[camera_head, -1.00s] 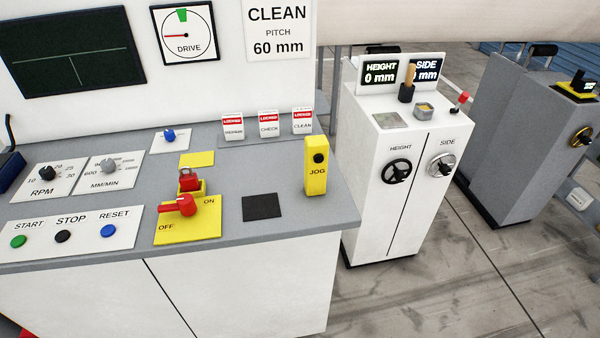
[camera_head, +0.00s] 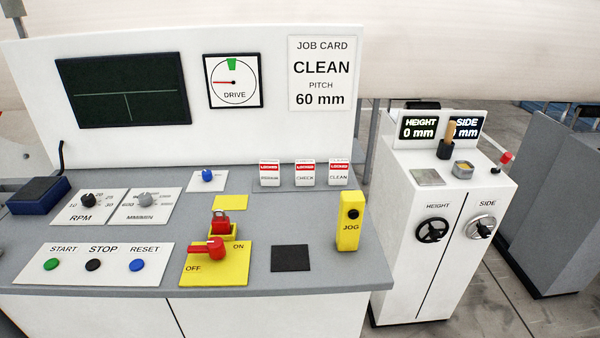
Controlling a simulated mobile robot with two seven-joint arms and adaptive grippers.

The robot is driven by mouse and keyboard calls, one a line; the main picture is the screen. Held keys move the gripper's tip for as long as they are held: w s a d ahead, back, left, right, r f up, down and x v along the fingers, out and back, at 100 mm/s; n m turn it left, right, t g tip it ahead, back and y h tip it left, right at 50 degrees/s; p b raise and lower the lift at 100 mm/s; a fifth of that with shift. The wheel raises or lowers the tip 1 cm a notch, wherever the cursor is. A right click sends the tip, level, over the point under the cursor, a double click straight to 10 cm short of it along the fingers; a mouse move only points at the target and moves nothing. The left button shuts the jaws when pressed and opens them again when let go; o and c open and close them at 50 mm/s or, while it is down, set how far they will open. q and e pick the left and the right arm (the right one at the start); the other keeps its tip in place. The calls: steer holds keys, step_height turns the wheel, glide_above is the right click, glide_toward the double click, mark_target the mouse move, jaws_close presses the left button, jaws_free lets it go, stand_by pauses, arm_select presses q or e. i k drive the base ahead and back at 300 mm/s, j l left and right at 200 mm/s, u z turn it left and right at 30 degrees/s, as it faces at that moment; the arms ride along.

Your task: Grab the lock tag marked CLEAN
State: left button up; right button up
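The lock tag marked CLEAN (camera_head: 338,174) is a small white tag with a red LOCKED band. It stands upright at the right end of a row at the back of the grey console top. The CHECK tag (camera_head: 305,174) stands to its left, and a third tag (camera_head: 269,174), whose word is hard to read, stands at the left end. A job card (camera_head: 322,72) on the panel above reads CLEAN, pitch 60 mm. Neither of my grippers is in view.
A yellow JOG box (camera_head: 349,222) stands at the console's right, in front of the CLEAN tag. A red padlock (camera_head: 221,221) and red switch handle (camera_head: 208,248) sit front left of the tags. A white cabinet (camera_head: 402,262) with handwheels stands to the right.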

mark_target(339, 170)
steer(key=i+l+u, duration=0.15)
steer(key=l, duration=0.25)
steer(key=i+l+u, duration=0.1)
steer(key=l, duration=0.3)
steer(key=i+l+u, duration=0.15)
steer(key=l, duration=0.25)
steer(key=i+l+u, duration=0.15)
steer(key=l, duration=0.3)
steer(key=i+l+u, duration=0.15)
steer(key=l, duration=0.3)
steer(key=i+l+u, duration=0.1)
steer(key=l, duration=0.35)
